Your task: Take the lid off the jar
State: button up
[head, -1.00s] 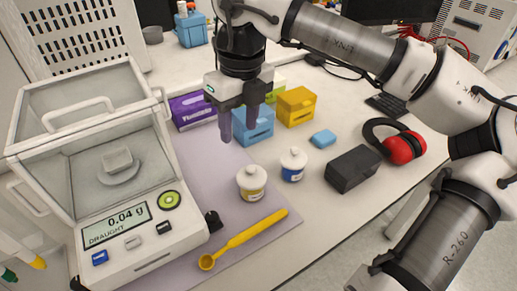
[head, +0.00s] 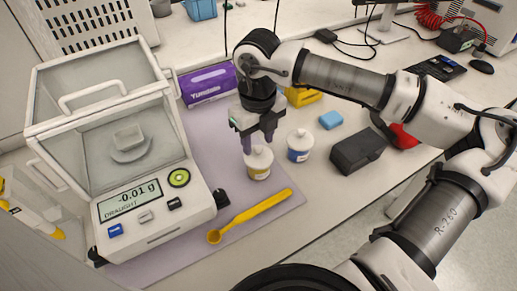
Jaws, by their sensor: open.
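Two small white jars with white knobbed lids stand on the bench. One jar, with a yellow label (head: 259,171), stands on the mauve mat, and its lid (head: 259,156) is on. The other jar, with a blue label (head: 299,152), stands to its right, also with its lid (head: 299,139) on. My gripper (head: 258,141) points down just above the yellow-labelled jar. Its fingers are apart around or just over the lid's knob; whether they touch it I cannot tell. The knob is partly hidden by the gripper.
A balance with a glass draught shield (head: 150,205) stands left, reading -0.01 g. A yellow spoon (head: 250,215) lies in front of the jars. A black box (head: 358,151), a blue block (head: 331,120) and red earmuffs (head: 403,136) lie right. A purple box (head: 208,85) is behind.

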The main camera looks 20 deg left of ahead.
aim_at(258, 147)
jog(key=shift+f, duration=1.1)
grip_shut()
notch_tip(258, 147, up, 20)
jog(key=b, duration=0.3)
